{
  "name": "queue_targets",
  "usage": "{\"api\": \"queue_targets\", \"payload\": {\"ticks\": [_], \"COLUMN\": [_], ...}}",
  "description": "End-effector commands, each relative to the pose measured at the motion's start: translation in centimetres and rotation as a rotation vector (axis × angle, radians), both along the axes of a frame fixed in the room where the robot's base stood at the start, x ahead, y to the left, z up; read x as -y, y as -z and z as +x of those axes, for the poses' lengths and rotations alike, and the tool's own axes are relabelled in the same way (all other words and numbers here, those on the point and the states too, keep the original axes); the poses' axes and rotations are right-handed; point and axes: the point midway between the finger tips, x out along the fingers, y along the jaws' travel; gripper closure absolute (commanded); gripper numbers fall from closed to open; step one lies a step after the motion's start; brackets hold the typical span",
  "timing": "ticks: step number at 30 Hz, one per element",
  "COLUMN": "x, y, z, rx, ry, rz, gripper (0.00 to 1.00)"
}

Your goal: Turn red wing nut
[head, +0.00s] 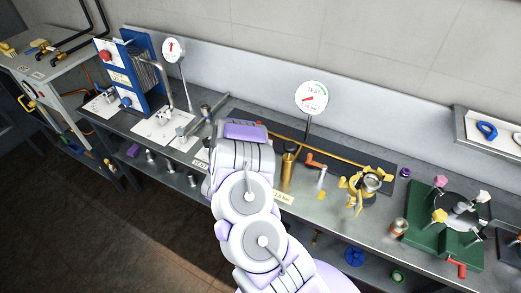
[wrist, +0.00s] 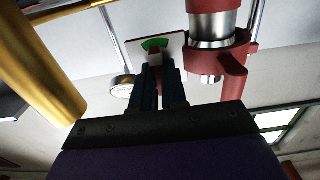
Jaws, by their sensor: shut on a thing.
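In the wrist view, the two dark fingers of my gripper (wrist: 160,68) reach up to a small dark red piece (wrist: 155,53), which looks like the red wing nut. They are shut on it; its wings are mostly hidden by the fingertips. A white square plate (wrist: 130,54) with a green arc (wrist: 154,43) sits right behind it. In the head view, my arm hides the gripper and this piece.
In the wrist view, a red clamp with a lever (wrist: 232,75) on a steel tube (wrist: 211,27) is close at the right, and a brass cylinder (wrist: 45,65) at the left. The bench holds a TEST gauge (head: 311,97) and a green fixture (head: 422,238).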

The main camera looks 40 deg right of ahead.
Motion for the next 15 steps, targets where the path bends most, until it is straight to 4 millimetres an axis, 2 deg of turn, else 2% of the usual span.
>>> {"api": "queue_targets", "payload": {"ticks": [8,9,15], "x": [-0.07,-0.07,-0.03], "y": [0.19,0.18,0.03], "z": [0.00,0.00,-0.09], "rx": [-0.003,-0.003,-0.001], "ry": [-0.002,-0.002,-0.001], "rz": [0.003,0.003,0.001], "gripper": [1.00,0.86,0.67]}}
